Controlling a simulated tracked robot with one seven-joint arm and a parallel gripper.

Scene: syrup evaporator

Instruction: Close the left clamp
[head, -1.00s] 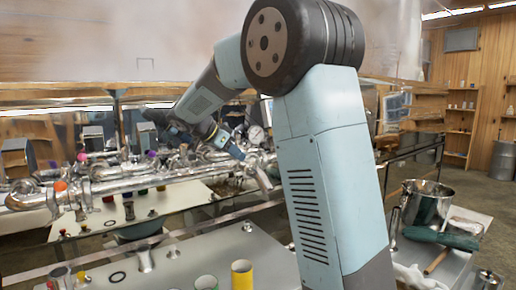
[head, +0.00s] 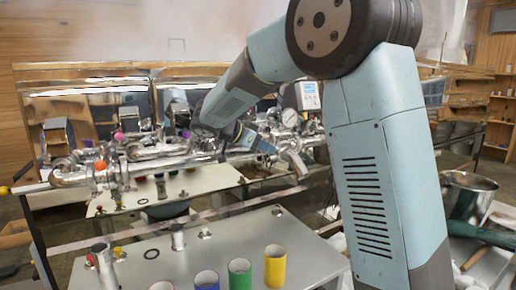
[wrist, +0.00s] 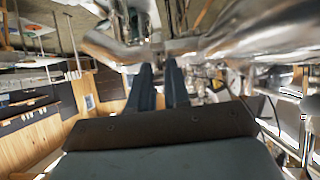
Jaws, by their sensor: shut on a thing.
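The shiny steel pipework (head: 150,158) runs across the left and middle of the head view, with several bends and joints. My gripper (head: 272,148) is at its right part, beside a bright metal piece (head: 296,162) that hangs down and looks like the clamp's arm. In the wrist view my gripper (wrist: 160,68) has its two dark fingers close together, tips up against the metal fittings (wrist: 135,22). It is shut on a part there that I take to be the left clamp; the fingers and fittings hide the exact hold.
A steel table (head: 200,255) stands in front, with a yellow cup (head: 275,266), a green cup (head: 240,274) and a blue cup (head: 207,280) near its front edge. A steel pot (head: 468,195) is at the right. Steam rises behind.

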